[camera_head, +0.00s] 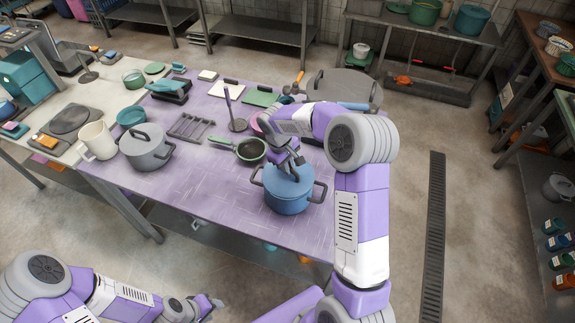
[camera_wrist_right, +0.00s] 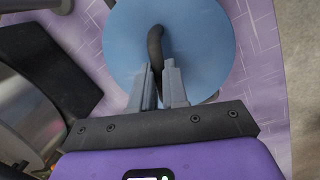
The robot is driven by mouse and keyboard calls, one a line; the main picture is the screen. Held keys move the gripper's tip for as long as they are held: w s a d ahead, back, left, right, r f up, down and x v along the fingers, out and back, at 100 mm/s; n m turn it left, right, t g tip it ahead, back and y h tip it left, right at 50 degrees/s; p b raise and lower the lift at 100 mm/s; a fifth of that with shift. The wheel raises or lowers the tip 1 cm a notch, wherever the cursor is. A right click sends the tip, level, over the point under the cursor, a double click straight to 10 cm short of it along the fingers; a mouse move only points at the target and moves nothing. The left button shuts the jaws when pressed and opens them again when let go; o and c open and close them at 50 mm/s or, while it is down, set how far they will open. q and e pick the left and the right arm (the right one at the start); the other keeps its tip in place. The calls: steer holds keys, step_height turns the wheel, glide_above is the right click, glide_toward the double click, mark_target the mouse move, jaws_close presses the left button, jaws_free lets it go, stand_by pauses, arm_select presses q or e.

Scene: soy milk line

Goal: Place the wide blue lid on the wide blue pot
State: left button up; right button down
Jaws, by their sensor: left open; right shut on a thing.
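The wide blue pot (camera_head: 288,203) stands near the front right of the purple-topped table, with dark loop handles at its sides. The wide blue lid (camera_head: 284,181) is over the pot's mouth, close to its rim. I cannot tell whether it rests on the rim or is slightly above it. My right gripper (camera_head: 288,160) is shut on the lid's dark handle from above. In the right wrist view the lid (camera_wrist_right: 200,45) fills the top middle and hides the pot's opening; the right fingers (camera_wrist_right: 160,78) pinch its handle. My left gripper (camera_head: 212,304) is open, low at the front, away from the table.
A grey lidded pot (camera_head: 147,152), a cream pitcher (camera_head: 97,141), a dark rack (camera_head: 190,127) and a green pan (camera_head: 250,150) stand left of the blue pot. A large grey pot (camera_head: 345,88) is behind my right arm. The table's front middle is clear.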

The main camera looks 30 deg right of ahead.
mark_target(281, 176)
steer(key=shift+f+b, duration=0.45)
steer(key=shift+f, duration=0.15)
steer(key=c, duration=1.1)
jaws_free()
steer(key=shift+c, duration=0.2)
steer(key=shift+r, duration=0.1)
steer(key=shift+r, duration=0.2)
step_height(281, 176, up, 13)
steer(key=a+p, duration=0.1)
steer(key=a, duration=0.1)
steer(key=shift+w+f+p, duration=0.2)
steer(key=shift+w+p, duration=0.1)
steer(key=shift+p, duration=0.1)
